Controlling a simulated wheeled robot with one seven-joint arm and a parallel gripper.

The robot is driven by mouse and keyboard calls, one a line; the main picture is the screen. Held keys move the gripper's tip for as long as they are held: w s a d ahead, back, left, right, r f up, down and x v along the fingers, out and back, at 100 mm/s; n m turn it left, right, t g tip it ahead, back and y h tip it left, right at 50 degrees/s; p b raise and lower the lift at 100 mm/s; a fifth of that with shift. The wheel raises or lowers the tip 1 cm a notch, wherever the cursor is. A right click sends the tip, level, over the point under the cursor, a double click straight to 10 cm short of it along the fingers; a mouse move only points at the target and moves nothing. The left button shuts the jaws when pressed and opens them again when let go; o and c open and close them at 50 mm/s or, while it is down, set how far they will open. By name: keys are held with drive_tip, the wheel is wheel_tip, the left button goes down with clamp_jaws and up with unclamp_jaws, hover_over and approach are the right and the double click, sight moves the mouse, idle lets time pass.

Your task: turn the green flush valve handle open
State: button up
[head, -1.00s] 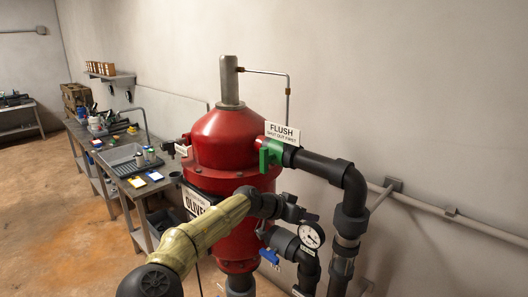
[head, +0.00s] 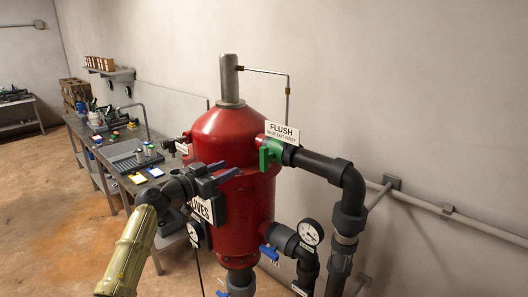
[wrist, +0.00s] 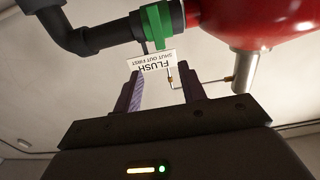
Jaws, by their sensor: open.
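The green flush valve handle (head: 270,154) sits on the dark pipe at the upper right of the red filter vessel (head: 240,205), below the white FLUSH sign (head: 282,132). In the head view it points down, across the pipe. In the wrist view, which looks upside down, the green valve (wrist: 157,26) is at the top, beyond my fingers. My gripper (head: 223,171) is in front of the vessel's left part, left of the handle and apart from it. In the wrist view my gripper (wrist: 161,72) has its fingers spread with nothing held between them.
A black pipe (head: 348,185) bends down right of the valve. A pressure gauge (head: 310,232) and a blue handle (head: 269,252) are lower down. A thin pipe (head: 288,95) rises behind the sign. A workbench (head: 100,155) stands at the left.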

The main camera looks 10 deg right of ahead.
sight(262, 152)
drive_tip(key=p+x, duration=0.6)
drive_tip(key=x, duration=0.9)
drive_tip(key=shift+w+d, duration=0.15)
drive_tip(key=shift+d, duration=0.05)
drive_tip(key=shift+w+d+p, duration=0.2)
drive_tip(key=shift+p, duration=0.1)
drive_tip(key=shift+f, duration=0.1)
clamp_jaws()
